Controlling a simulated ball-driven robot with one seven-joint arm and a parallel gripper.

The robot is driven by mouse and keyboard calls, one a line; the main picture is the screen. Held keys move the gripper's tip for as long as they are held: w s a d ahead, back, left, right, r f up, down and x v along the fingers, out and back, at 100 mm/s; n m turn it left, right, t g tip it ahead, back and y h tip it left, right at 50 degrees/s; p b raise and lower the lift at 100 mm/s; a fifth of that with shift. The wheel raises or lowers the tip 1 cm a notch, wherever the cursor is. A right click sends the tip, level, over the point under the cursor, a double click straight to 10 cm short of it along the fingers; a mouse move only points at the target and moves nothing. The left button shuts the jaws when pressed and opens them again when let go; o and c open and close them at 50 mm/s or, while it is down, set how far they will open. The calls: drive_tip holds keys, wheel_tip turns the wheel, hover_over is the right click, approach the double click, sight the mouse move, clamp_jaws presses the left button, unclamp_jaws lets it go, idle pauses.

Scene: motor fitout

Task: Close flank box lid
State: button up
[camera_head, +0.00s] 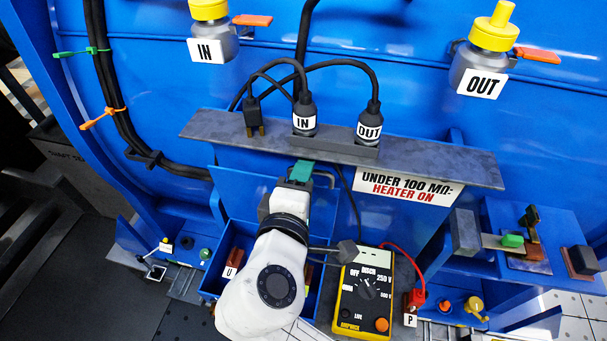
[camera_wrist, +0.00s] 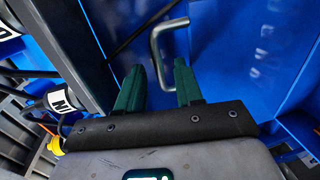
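The flank box (camera_head: 212,278) is the blue box at the lower middle; its inside shows on both sides of my arm. A blue panel, which looks like its raised lid (camera_head: 240,190), stands behind it under the grey shelf. A bent metal handle (camera_head: 326,178) is on this panel, just right of my gripper (camera_head: 301,171). In the wrist view the handle (camera_wrist: 155,45) shows at the green fingertips (camera_wrist: 158,65), its lower leg running into the gap between them. The fingers are apart; whether they touch the handle I cannot tell. My arm hides the middle of the box.
A grey shelf (camera_head: 420,160) with IN and OUT plugs (camera_head: 369,122) overhangs the panel. A yellow meter (camera_head: 362,300) stands right of my arm, with a red lead (camera_head: 405,258). A terminal marked U (camera_head: 233,262) sits inside the box.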

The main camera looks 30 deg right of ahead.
clamp_jaws()
idle(0.3)
idle(1.1)
